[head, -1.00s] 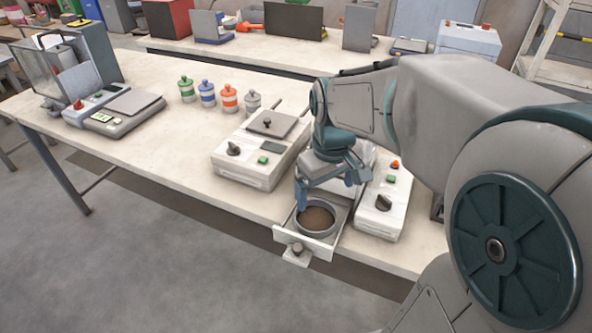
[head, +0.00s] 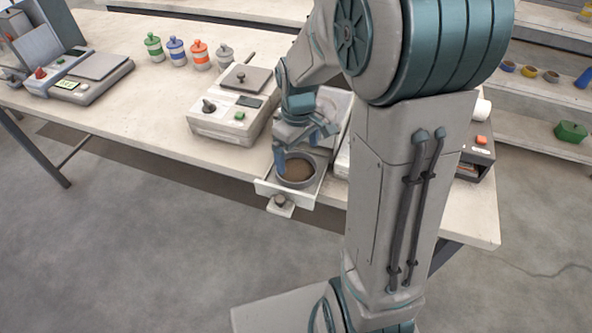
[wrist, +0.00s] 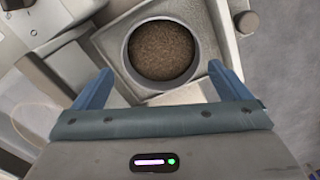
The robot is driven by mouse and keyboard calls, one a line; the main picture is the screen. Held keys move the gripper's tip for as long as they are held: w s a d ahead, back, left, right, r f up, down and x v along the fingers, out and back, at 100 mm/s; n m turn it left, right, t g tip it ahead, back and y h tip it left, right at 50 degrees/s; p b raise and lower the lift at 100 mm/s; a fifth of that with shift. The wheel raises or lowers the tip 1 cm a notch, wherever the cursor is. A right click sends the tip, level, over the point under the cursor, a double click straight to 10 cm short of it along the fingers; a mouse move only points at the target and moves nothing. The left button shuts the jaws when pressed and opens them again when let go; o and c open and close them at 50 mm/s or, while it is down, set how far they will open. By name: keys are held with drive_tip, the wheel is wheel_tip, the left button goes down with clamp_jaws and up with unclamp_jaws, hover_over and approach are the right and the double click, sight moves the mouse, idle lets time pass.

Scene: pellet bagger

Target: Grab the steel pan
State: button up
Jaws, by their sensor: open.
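The steel pan (head: 297,187) is round, grey and holds brown granular material. It sits in a pulled-out white drawer (head: 262,189) at the front edge of the bench. In the wrist view the pan (wrist: 127,52) lies top centre, between and ahead of the fingertips. My gripper (head: 303,152) is open and empty, pointing down at the pan. One blue finger shows at the pan's left side in the head view. Both fingers of my gripper (wrist: 160,72) show in the wrist view, one on each side of the pan's near part. Contact cannot be told.
A white device with a grey plate (head: 228,118) stands left of the drawer. The drawer's knob (head: 281,203) sticks out over the floor. Several coloured jars (head: 177,50) and a scale (head: 90,75) stand further left. Much of the bench right of the drawer is hidden by my arm.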

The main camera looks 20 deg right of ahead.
sight(296, 172)
wheel_tip(296, 172, down, 5)
drive_tip(key=shift+w+a, duration=0.15)
drive_tip(key=c, duration=0.6)
drive_tip(key=shift+r, duration=0.1)
drive_tip(key=shift+c, duration=0.2)
